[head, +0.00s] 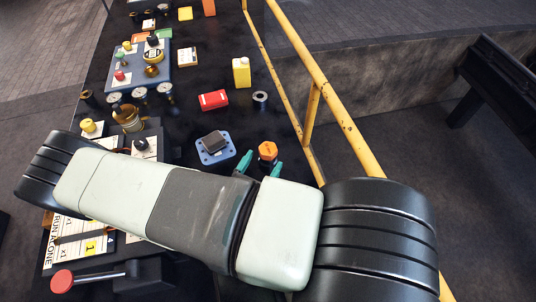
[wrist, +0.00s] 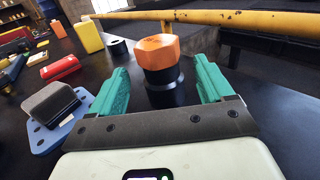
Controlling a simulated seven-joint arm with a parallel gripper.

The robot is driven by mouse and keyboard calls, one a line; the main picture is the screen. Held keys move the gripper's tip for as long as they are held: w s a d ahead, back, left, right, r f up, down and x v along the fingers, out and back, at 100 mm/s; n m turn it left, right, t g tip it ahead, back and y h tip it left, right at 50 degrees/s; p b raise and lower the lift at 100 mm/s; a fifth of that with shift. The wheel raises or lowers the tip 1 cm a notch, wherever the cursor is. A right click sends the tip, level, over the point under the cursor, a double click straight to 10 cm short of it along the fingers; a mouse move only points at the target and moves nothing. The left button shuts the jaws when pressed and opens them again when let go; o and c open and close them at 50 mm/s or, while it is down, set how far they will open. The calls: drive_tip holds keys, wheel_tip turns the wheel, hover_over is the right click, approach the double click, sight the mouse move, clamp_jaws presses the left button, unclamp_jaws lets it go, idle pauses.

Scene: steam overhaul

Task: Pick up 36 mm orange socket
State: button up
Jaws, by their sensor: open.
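The orange socket (wrist: 157,52) has an orange hexagonal top and a black lower body. It stands upright on the dark bench top (wrist: 128,147). In the head view the socket (head: 267,151) is near the yellow rail, just beyond my gripper. My gripper (head: 260,166) has two teal fingers and is open. In the wrist view the fingers of my gripper (wrist: 163,84) stand on the left and right of the socket, with a gap visible on each side.
A blue plate with a dark block (head: 213,142) is left of the socket. A red box (head: 213,99), a dark ring (head: 260,97) and a yellow bottle (head: 241,72) stand farther off. The yellow rail (head: 310,75) runs along the right edge.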

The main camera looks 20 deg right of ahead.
sight(270, 150)
drive_tip(key=x, duration=0.5)
drive_tip(key=shift+w+d, duration=0.25)
drive_tip(key=c, duration=1.3)
